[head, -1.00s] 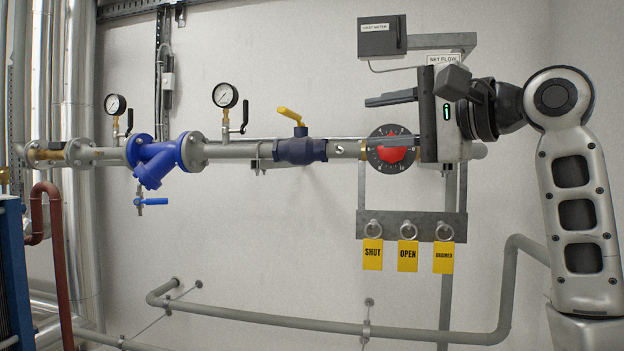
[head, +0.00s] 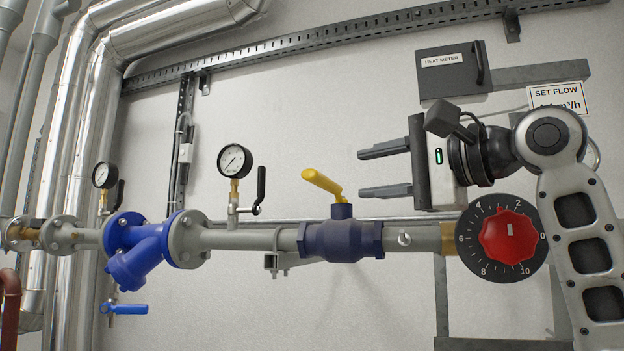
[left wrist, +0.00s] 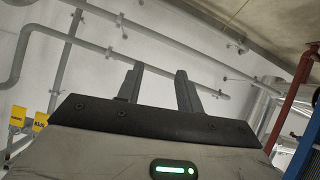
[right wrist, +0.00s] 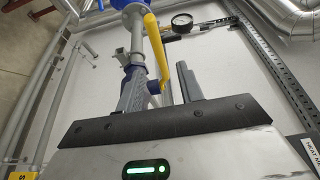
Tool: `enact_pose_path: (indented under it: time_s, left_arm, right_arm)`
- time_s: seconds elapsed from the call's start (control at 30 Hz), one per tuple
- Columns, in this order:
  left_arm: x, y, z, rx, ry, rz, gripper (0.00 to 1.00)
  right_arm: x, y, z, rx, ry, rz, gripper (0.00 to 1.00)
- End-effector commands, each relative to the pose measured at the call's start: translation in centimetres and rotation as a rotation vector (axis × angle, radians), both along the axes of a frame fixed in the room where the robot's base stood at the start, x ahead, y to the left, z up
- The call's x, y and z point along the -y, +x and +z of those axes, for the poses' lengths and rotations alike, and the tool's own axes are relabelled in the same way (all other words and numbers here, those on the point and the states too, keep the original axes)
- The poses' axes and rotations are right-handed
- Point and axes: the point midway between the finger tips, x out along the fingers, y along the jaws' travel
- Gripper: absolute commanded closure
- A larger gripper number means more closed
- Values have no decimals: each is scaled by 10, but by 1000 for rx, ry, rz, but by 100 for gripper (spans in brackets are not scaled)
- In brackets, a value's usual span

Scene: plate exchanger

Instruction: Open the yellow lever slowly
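The yellow lever (head: 322,183) sits on top of the dark blue ball valve (head: 342,239) in the grey pipe. It points left and tilts up a little. My right gripper (head: 386,172) is open and empty to the right of the lever, its two fingers pointing left toward it with a gap between. In the right wrist view the lever (right wrist: 157,50) appears beyond the fingertips, between or just behind them. My left gripper (left wrist: 157,82) is open and empty, with only wall and pipes in front of it. It is not in the head view.
A red dial (head: 508,239) is on the pipe below my right arm. A heat meter box (head: 450,72) and a set flow sign (head: 557,98) are above. A pressure gauge (head: 235,160) and blue strainer (head: 142,249) are to the left.

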Motion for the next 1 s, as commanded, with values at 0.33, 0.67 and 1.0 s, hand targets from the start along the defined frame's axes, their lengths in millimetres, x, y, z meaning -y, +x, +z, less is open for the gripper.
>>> enact_pose_path:
  time_s: [0.33,0.67,1.0]
  left_arm:
    - [-3,-1,8,-12,32,-5,64]
    - [-5,3,10,-8,54,-10,64]
    - [-4,2,9,-11,55,-12,64]
  right_arm:
    - [-59,49,2,-4,-2,3,63]
    - [-84,72,0,-1,-1,1,63]
    - [-86,73,0,0,0,1,77]
